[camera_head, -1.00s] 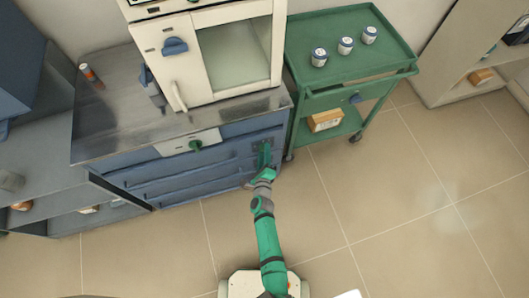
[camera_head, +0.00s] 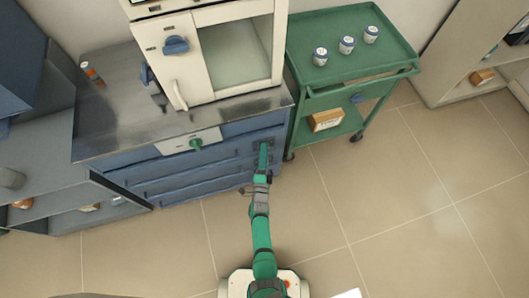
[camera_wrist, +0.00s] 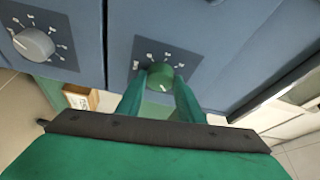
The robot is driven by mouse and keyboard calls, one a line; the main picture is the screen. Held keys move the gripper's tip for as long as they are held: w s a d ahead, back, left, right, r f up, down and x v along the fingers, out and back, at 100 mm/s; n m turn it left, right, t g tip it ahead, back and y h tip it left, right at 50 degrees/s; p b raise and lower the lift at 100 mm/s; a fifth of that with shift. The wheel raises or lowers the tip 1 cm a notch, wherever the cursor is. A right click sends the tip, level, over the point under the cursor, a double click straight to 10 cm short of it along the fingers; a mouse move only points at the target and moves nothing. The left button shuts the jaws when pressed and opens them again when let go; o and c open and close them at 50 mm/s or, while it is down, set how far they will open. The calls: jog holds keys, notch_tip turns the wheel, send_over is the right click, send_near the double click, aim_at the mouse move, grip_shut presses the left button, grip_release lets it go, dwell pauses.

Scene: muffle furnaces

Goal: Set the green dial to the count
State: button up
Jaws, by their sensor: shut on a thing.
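The green dial (camera_wrist: 160,76) shows in the wrist view on a dark square plate with small white marks around it, set in a blue front. My gripper (camera_wrist: 162,88) has its two green fingers on either side of the dial, shut on it. In the head view my gripper (camera_head: 263,158) reaches the right end of the blue cabinet front, and it hides the dial there. The exact mark the dial points to is too small to read. Three white jars with dark bands (camera_head: 346,45) stand on top of the green trolley.
A grey dial (camera_wrist: 35,45) on a similar plate is beside the green one in the wrist view. A green knob (camera_head: 196,144) sits on a white panel of the cabinet (camera_head: 150,185). A cream furnace (camera_head: 180,70) stands on top. The floor at right is clear.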

jog(key=shift+d, duration=0.1)
dwell(0.5)
jog(key=o, duration=1.1)
jog(key=shift+s, duration=0.1)
jog(key=s, duration=0.7)
jog(key=s+a, duration=0.1)
jog(key=s, duration=0.2)
jog(key=shift+s+f, duration=0.25)
jog(key=shift+f, duration=0.15)
jog(key=shift+d, duration=0.1)
